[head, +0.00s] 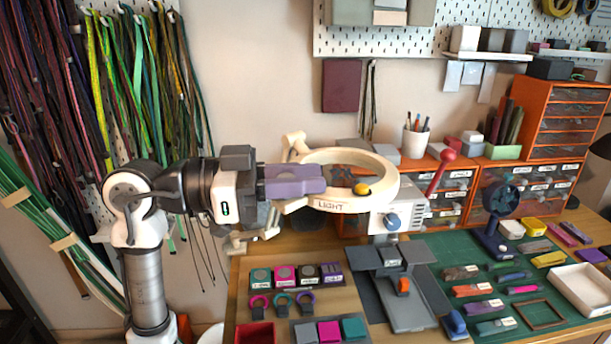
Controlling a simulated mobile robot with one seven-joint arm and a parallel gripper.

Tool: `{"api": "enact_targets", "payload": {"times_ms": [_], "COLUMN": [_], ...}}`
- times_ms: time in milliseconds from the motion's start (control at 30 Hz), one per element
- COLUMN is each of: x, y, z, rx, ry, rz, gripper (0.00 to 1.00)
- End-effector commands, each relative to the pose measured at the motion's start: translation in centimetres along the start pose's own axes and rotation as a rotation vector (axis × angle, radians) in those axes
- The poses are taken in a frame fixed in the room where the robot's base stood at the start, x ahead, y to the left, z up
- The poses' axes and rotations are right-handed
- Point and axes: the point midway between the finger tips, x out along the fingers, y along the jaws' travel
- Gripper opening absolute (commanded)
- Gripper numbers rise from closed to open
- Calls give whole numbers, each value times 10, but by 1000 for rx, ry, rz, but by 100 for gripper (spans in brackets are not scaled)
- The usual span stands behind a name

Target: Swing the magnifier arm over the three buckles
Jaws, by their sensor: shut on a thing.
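The cream magnifier ring (392,184), marked LIGHT with a yellow knob, hangs above the back of the bench. Its cream arm shows partly behind it, near the wall. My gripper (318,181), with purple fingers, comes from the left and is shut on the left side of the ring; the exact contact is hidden.
A white box with a blue knob (392,219) and a grey stand (402,297) are below the ring. A red-knobbed lever (438,173) and a blue fan (495,219) stand to the right. Coloured blocks surround the buckles. Cords hang at the left wall.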

Motion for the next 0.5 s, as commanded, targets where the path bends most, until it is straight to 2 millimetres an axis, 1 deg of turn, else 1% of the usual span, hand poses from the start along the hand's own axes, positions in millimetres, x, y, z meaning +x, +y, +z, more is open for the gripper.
{"api": "enact_targets", "payload": {"times_ms": [133,167,300,500], "x": [0,0,0,0], "y": [0,0,0,0], "z": [0,0,0,0], "rx": [0,0,0,0], "ry": [-1,-1,-1,0], "rz": [1,0,0,-1], "gripper": [0,26,43,43]}}
